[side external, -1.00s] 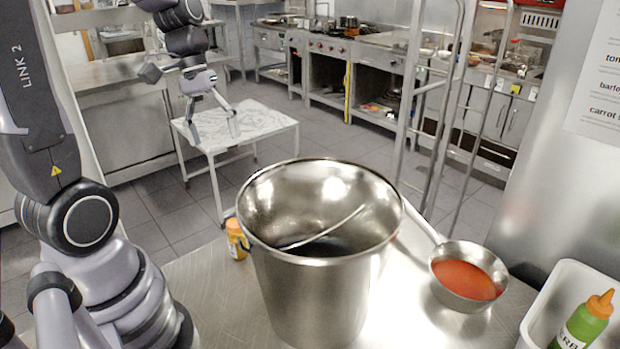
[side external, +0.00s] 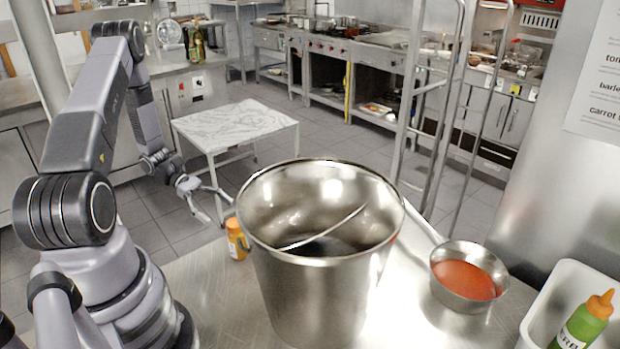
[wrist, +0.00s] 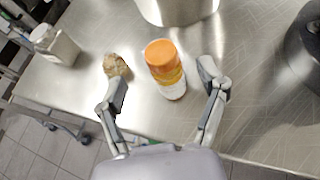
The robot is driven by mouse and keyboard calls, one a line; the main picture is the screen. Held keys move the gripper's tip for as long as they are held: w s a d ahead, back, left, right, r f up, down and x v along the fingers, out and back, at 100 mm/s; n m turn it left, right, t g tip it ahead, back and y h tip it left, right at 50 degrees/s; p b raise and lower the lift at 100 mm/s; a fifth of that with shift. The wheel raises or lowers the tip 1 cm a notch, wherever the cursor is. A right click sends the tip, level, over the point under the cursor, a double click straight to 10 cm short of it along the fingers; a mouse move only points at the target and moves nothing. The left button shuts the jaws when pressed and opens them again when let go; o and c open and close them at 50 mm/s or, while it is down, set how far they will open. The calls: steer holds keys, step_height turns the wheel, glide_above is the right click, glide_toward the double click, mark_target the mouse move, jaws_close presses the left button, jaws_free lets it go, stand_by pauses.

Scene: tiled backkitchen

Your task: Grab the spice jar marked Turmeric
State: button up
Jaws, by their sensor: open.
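A small spice jar (side external: 237,240) with an orange cap and yellow body stands upright on the steel table, just left of the big bucket. Its label cannot be read in these frames. In the wrist view the same jar (wrist: 166,70) is ahead of my gripper, roughly midway between the two fingers. My gripper (side external: 219,208) is open and empty, to the left of the jar and the bucket. Its fingers point toward the jar, and I see no clear contact with it.
The steel bucket (side external: 315,290) stands close beside the jar. A brown lump (wrist: 116,66) lies near the left finger, and a white container (wrist: 58,48) is farther left. A pan of red sauce (side external: 466,279) and a white bin with a green bottle (side external: 580,328) are at right.

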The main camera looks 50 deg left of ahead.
mark_target(231, 221)
steer(key=x, duration=0.5)
steer(key=shift+d+f, duration=0.1)
steer(key=shift+d, duration=0.2)
jaws_close()
